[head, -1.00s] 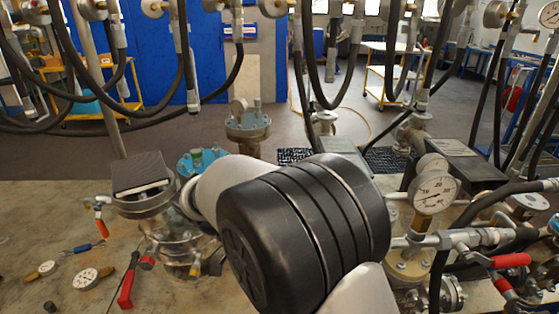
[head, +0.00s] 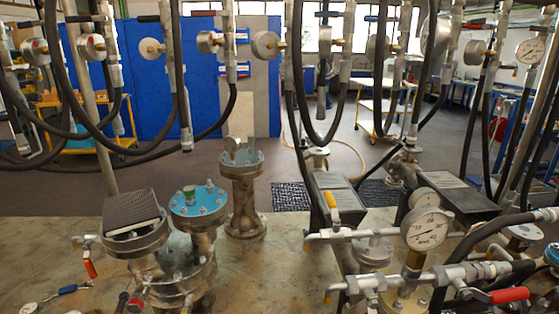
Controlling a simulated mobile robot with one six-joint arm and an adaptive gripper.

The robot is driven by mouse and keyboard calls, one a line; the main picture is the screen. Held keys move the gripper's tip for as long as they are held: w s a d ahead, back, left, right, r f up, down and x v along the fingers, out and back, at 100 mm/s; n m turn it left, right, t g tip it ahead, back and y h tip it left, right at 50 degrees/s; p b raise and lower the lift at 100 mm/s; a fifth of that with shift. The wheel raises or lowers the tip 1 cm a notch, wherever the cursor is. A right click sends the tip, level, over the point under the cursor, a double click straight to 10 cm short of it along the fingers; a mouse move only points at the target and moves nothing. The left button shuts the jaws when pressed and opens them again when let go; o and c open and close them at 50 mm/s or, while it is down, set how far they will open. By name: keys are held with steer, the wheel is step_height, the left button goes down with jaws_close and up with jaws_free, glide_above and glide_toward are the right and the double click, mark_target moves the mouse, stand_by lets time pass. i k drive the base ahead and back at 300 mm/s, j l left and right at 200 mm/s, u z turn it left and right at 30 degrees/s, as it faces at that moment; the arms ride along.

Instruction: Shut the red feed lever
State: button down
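A red lever (head: 508,295) sits at the lower right, on a valve of a metal pipe (head: 400,283). Its handle points right, roughly along the pipe. A second, smaller red lever (head: 89,268) hangs down from a valve on the left side of the left vessel (head: 170,265). I cannot read a label that tells which one is the feed lever. My gripper and arm are not in view now.
A yellow lever (head: 330,202) stands up on another pipe, left of a round gauge (head: 426,228). Black hoses (head: 300,100) hang across the view. Loose tools, including a blue-handled one (head: 70,289), lie on the bench at lower left. Bare bench (head: 285,255) lies between the vessels.

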mark_target(512, 295)
steer(key=z, duration=1.35)
